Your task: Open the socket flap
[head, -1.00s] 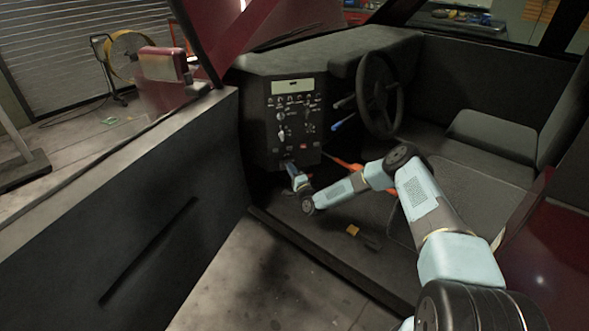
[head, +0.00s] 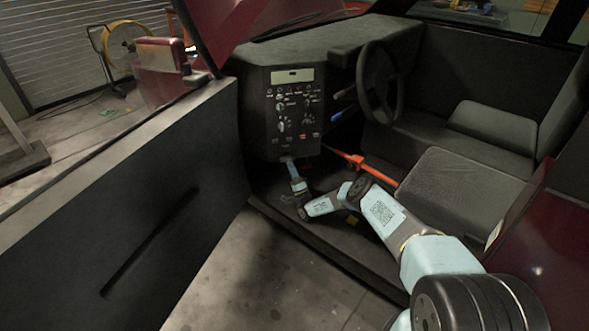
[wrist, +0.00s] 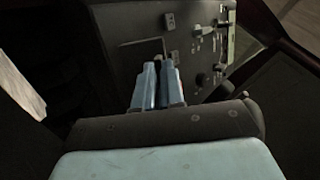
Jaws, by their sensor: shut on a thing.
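The black control panel (head: 268,140) stands under the dashboard, and its lower part also shows in the wrist view (wrist: 133,32). My gripper (head: 287,160) is at the panel's lower edge in the head view. In the wrist view its two pale blue fingers (wrist: 158,64) are close together, their tips against the dark lower part of the panel. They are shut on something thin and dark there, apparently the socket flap. The flap is mostly hidden by the fingertips, and I cannot tell how far it stands open.
Knobs and a display (head: 293,75) are above my gripper on the panel. An orange lever (head: 350,158) is just right of it. A steering wheel (head: 379,82) and seats (head: 455,185) are further right. The open door (head: 130,200) stands left, with bare floor (head: 265,280) between.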

